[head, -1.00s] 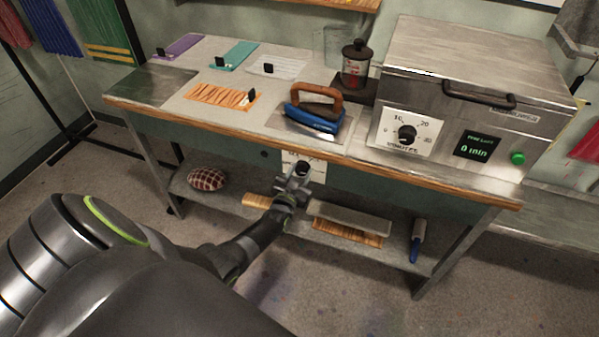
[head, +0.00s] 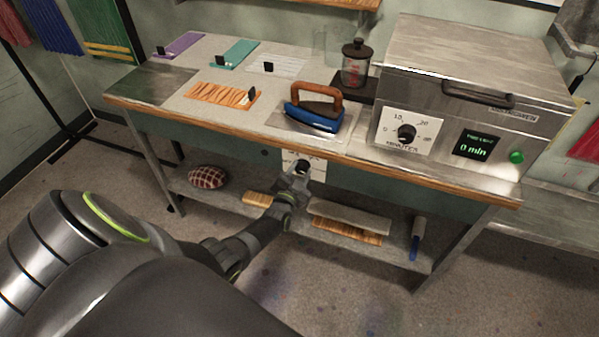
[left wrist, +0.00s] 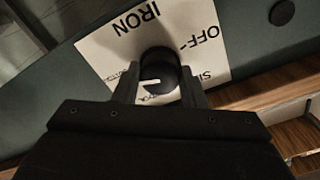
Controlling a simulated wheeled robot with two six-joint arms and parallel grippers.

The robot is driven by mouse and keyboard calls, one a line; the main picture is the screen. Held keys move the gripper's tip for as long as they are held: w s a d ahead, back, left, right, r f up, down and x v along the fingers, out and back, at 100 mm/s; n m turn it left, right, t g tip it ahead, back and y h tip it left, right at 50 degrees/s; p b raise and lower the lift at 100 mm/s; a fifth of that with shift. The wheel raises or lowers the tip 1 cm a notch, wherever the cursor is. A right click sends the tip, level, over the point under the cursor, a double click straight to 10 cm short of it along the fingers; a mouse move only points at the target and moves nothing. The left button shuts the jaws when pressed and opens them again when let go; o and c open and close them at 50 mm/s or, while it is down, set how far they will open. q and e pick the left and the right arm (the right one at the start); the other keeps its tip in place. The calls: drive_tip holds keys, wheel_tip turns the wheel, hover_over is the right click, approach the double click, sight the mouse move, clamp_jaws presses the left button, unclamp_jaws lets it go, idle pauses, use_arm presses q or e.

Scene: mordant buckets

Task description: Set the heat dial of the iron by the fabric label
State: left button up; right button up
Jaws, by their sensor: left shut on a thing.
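The iron (head: 317,118), blue with a brown handle, rests on a metal plate on the bench top. Its heat dial (left wrist: 160,74) is a dark round knob with a pale pointer mark, on a white plate (left wrist: 205,40) marked IRON and OFF, with SILK and COTTON partly hidden. In the head view this plate (head: 315,170) is on the bench's front. My left gripper (head: 299,173) is shut on the dial, one finger on each side. Fabric swatches with small black tags lie on the bench: orange (head: 220,96), teal (head: 238,53), purple (head: 180,45) and white (head: 285,66). Their tag writing is unreadable.
A steamer box (head: 470,65) with its own minutes dial (head: 406,133) and a green button (head: 516,157) stands at right. A lidded jar (head: 355,66) is beside it. The lower shelf holds a checked cushion (head: 207,177), boards and a blue-ended tool (head: 416,240).

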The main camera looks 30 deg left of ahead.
use_arm(q)
drive_tip(key=shift+f, duration=0.1)
drive_tip(key=o, duration=1)
drive_tip(key=shift+s, duration=0.1)
drive_tip(key=shift+s+d, duration=0.1)
drive_tip(key=shift+s, duration=0.2)
drive_tip(key=p+v, duration=0.1)
drive_tip(key=v, duration=1.5)
drive_tip(key=shift+s+d, duration=0.25)
drive_tip(key=shift+s, duration=0.05)
